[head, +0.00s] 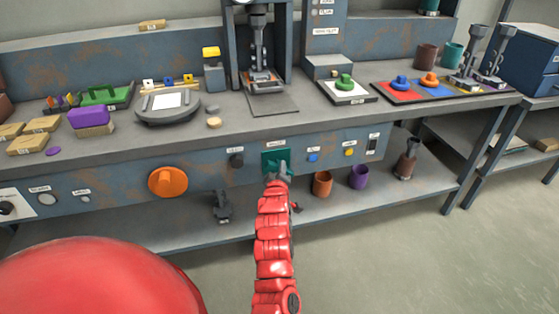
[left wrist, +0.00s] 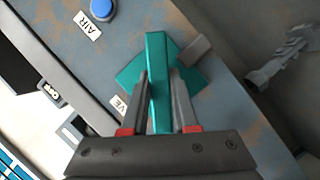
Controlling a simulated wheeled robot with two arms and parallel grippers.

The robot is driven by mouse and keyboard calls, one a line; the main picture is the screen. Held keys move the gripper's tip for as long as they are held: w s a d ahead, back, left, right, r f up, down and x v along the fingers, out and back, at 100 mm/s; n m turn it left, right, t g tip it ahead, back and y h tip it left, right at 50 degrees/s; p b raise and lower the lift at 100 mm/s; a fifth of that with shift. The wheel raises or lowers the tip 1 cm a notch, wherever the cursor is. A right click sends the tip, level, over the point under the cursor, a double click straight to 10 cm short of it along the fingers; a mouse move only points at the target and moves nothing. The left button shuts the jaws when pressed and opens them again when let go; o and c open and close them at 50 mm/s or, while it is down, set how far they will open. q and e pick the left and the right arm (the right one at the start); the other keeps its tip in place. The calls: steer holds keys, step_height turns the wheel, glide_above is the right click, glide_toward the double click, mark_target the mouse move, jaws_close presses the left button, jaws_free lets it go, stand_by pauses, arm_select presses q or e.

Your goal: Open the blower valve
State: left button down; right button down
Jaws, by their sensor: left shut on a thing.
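The blower valve (head: 268,156) is a teal handle on a teal square plate, set in the front panel of the workbench. In the left wrist view its bar-shaped handle (left wrist: 157,70) stands out from the plate, between my fingers. My left gripper (head: 277,174) is at the valve in the head view. In the left wrist view the left gripper (left wrist: 160,100) is shut on the handle, with one finger on each side. The label beside the plate is partly hidden. My right gripper is not in view.
An orange knob (head: 168,182) and a dark knob (head: 236,160) sit on the panel left of the valve. A blue button (head: 313,157) and a yellow button (head: 349,152) sit to its right. Orange (head: 322,184) and purple (head: 358,177) cups stand on the lower shelf.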

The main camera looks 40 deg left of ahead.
arm_select(q)
steer(key=shift+w+d+m+g+y, duration=0.1)
steer(key=shift+m+g+y, duration=0.3)
steer(key=shift+m, duration=0.7)
steer(key=m+g, duration=0.2)
steer(key=m, duration=0.1)
steer(key=shift+y+b, duration=0.35)
steer(key=shift+y, duration=0.05)
steer(key=shift+f+m+g+y, duration=0.1)
steer(key=shift+m+g+y, duration=0.3)
steer(key=shift+m+g, duration=0.45)
steer(key=shift+m, duration=0.25)
steer(key=c, duration=0.7)
jaws_free()
steer(key=p+v, duration=0.1)
steer(key=v, duration=1.6)
steer(key=shift+s+d, duration=0.1)
steer(key=shift+s, duration=0.2)
